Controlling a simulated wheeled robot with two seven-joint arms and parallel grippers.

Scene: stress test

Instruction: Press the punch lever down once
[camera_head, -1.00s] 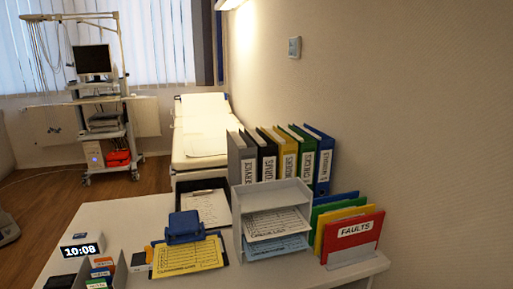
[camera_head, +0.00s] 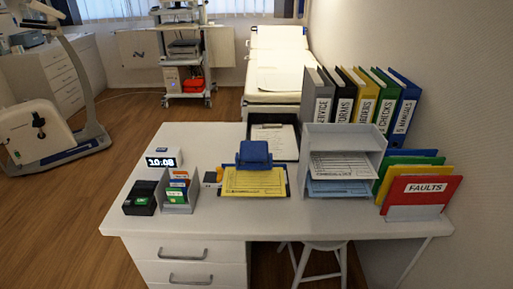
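The blue hole punch (camera_head: 255,154) stands on the white desk (camera_head: 230,218), at the back edge of a yellow sheet (camera_head: 254,182). The yellow sheet lies on a dark blue board. The punch lever (camera_head: 254,148) appears as the raised upper blue part; how far it is lifted is hard to tell at this size. Neither of my grippers is in view.
A paper tray stack (camera_head: 343,139) stands right of the punch, with binders (camera_head: 363,93) behind and coloured folders (camera_head: 417,190) at the far right. A clock (camera_head: 162,162), black box (camera_head: 139,198) and card holder (camera_head: 181,190) stand left. A stool (camera_head: 322,262) is under the desk.

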